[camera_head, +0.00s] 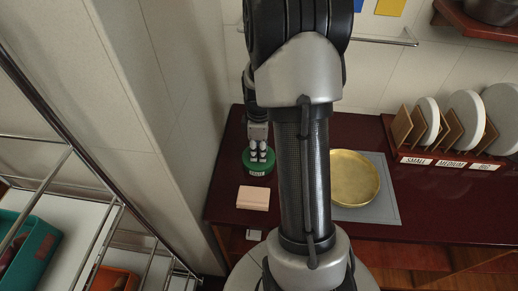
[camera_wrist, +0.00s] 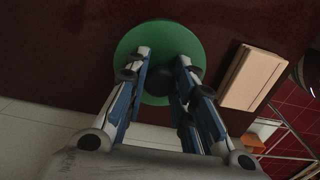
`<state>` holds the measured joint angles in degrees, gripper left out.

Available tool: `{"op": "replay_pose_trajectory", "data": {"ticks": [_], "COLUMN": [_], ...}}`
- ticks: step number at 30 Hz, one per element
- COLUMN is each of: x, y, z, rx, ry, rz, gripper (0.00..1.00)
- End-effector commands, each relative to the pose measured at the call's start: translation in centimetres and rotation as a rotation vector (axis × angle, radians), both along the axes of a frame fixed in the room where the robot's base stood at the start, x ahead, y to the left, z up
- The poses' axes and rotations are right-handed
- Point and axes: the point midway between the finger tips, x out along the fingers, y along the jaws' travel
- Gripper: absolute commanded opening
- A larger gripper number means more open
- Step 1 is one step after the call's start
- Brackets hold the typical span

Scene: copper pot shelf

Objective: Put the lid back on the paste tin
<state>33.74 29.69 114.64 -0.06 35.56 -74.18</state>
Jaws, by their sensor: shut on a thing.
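The green paste tin (camera_head: 258,171) stands on the dark red counter to the left of my arm, with a small pale label on its front. My gripper (camera_head: 259,152) is right above it, pointing down. In the wrist view a round green disc (camera_wrist: 150,43), the lid by its look, has a dark knob (camera_wrist: 158,80) in its middle. My gripper (camera_wrist: 160,78) is shut on this knob, one finger on each side. The lid covers what is below it. I cannot tell whether it rests on the tin or is just above it.
A pale pink block (camera_head: 253,198) lies in front of the tin, and it also shows in the wrist view (camera_wrist: 252,78). A brass pan (camera_head: 354,178) lies on a grey mat (camera_head: 384,206) to the right. A rack (camera_head: 443,158) with white lids stands at the back right.

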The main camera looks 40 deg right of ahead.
Motion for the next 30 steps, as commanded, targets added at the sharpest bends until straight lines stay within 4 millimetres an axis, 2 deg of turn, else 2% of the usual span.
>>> {"op": "replay_pose_trajectory", "data": {"ticks": [27, 28, 30], "x": [0.0, 0.0, 0.0], "y": [0.0, 0.0, 0.0], "z": [-0.1, -0.1, -0.1], "rx": [0.0, 0.0, 0.0], "ry": [0.0, 0.0, 0.0], "rz": [0.0, 0.0, 0.0], "gripper": [0.0, 0.26, 0.3]}}
